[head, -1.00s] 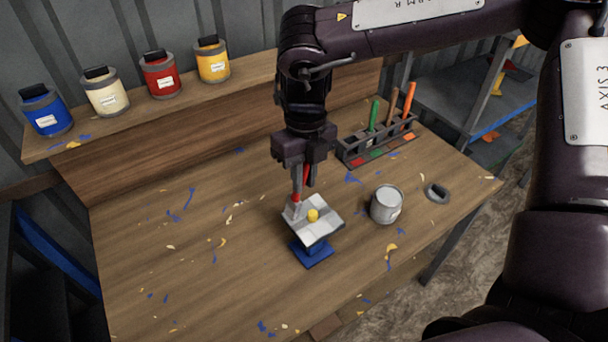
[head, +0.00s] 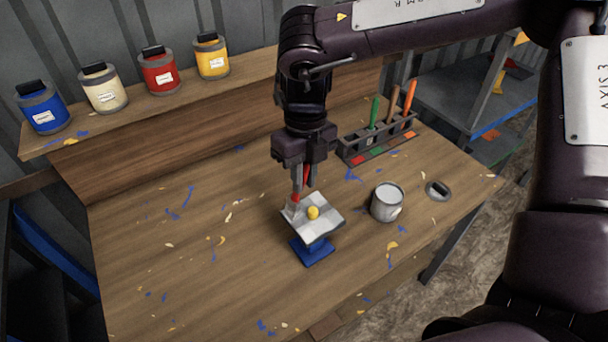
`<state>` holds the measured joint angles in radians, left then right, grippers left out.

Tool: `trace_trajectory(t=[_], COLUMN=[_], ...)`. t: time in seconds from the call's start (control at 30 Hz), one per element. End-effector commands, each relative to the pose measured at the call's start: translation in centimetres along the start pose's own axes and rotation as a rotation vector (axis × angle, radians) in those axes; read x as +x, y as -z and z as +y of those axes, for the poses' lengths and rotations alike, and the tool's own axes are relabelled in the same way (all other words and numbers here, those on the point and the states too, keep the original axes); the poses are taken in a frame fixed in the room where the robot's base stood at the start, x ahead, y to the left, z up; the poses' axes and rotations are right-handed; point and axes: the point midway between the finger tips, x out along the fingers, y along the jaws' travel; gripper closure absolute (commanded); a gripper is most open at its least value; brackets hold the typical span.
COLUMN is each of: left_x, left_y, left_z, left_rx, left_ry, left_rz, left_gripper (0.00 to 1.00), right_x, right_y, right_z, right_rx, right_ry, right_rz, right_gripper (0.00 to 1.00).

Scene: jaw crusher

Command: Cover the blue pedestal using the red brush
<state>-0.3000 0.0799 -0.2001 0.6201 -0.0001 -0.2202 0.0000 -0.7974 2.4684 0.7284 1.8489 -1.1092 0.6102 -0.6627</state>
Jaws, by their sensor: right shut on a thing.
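The blue pedestal (head: 314,252) stands on the table. Its top plate (head: 322,227) is white and grey in patches, and a small yellow ball-like piece (head: 313,213) sits on it. My right gripper (head: 303,178) is shut on the red brush (head: 295,198) and holds it upright over the plate's left corner. The pale brush head is at that corner; I cannot tell for sure whether it touches. An open grey can (head: 387,203) with pale contents stands to the right of the pedestal. My left gripper is not in view.
A rack (head: 377,143) with green, brown and orange-handled brushes stands at the back right. A round lid (head: 438,191) lies right of the can. Blue, white, red and yellow paint jars (head: 160,72) line the back shelf. The table's left side is clear apart from paint flecks.

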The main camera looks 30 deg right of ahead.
Motion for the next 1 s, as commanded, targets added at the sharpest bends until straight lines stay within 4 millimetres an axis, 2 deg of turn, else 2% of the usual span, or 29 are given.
trace_trajectory(t=[1.0], left_x=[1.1], left_y=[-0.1], left_z=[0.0], left_rx=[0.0], left_ry=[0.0], left_rz=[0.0], left_gripper=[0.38], right_x=[0.5], right_y=[4.5], right_z=[0.1], right_rx=[-0.001], right_ry=[-0.001], right_rz=[-0.002], right_gripper=[1.0])
